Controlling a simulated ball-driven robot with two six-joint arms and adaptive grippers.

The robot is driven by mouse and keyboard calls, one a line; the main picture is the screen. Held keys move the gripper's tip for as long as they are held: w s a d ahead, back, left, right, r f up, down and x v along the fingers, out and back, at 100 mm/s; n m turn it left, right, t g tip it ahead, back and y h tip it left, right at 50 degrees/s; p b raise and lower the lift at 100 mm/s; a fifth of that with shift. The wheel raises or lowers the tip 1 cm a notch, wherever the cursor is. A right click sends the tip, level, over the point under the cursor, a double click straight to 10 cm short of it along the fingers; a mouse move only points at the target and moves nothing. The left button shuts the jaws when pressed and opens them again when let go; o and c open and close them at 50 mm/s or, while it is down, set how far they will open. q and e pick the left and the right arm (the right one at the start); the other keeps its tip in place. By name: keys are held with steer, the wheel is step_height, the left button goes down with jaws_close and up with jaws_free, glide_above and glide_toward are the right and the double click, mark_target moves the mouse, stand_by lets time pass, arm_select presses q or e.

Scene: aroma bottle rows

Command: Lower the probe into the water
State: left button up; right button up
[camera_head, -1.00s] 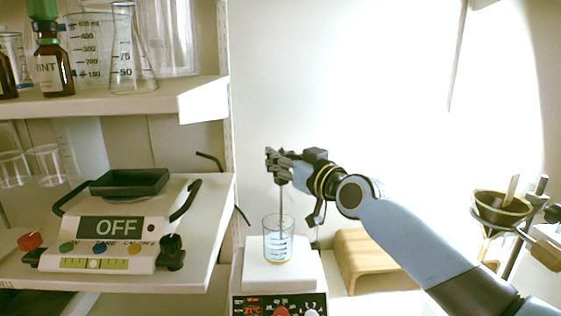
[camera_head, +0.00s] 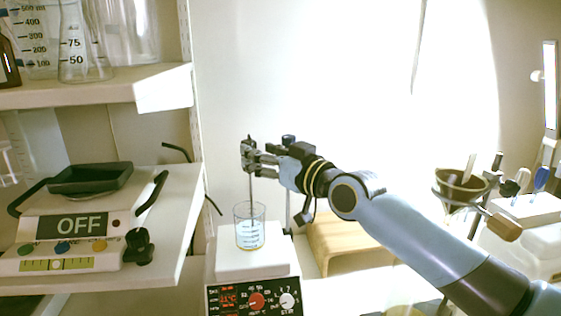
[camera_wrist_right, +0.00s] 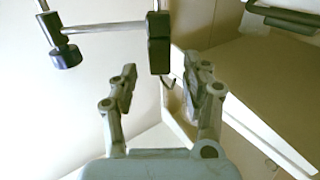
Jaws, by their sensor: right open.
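The thin grey probe (camera_head: 251,188) hangs upright from a dark clamp (camera_head: 247,151) and its lower part is inside the glass beaker (camera_head: 250,236). The beaker holds pale bluish water. I cannot tell exactly where the probe's tip ends. My right gripper (camera_head: 262,158) is at the clamp's right side, high above the beaker. My left gripper is not in view.
The beaker stands on a white hotplate (camera_head: 252,262) with a red display and two knobs. A shelf (camera_head: 170,225) with a device reading OFF (camera_head: 80,226) stands at left.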

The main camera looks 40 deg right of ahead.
steer(key=s+d, duration=0.1)
steer(key=s, duration=0.6)
stand_by(0.5)
